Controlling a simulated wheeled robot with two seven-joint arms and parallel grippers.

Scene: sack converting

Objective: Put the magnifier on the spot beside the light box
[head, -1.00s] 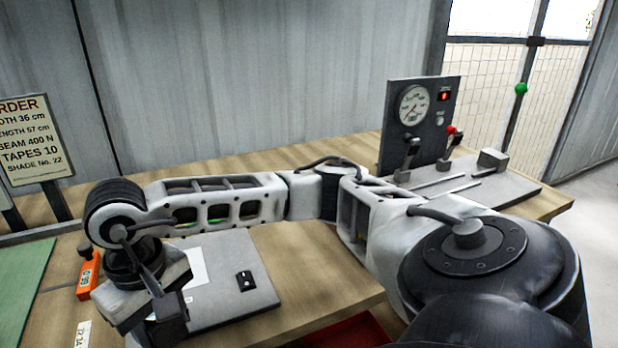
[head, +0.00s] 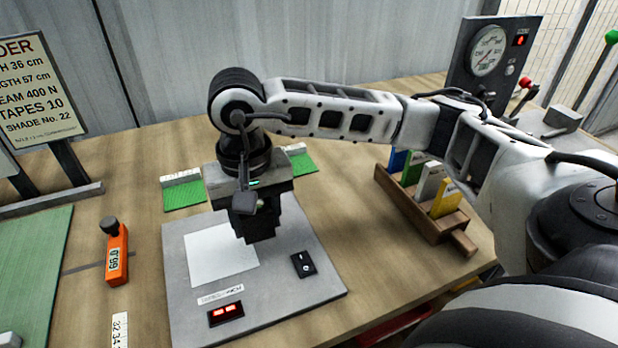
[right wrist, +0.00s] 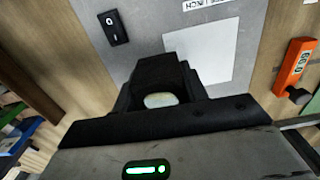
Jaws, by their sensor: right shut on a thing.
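My right gripper (head: 258,232) points down over the light box (head: 275,300), a flat grey panel with a white window (head: 215,258), a black switch (head: 303,265) and a red display (head: 226,313). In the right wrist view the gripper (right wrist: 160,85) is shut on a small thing. Only its pale oval part (right wrist: 158,100) shows between the dark fingers; it appears to be the magnifier, mostly hidden. Two green patches with white labels, one at the far left (head: 184,196) and one at the far right (head: 302,163), lie behind the box. My left gripper is not in view.
An orange meter (head: 116,255) lies left of the light box, near a green mat (head: 35,265). A wooden rack (head: 425,215) of coloured cards stands to the right. A gauge panel (head: 490,60) is at the back right. Bare table separates box and rack.

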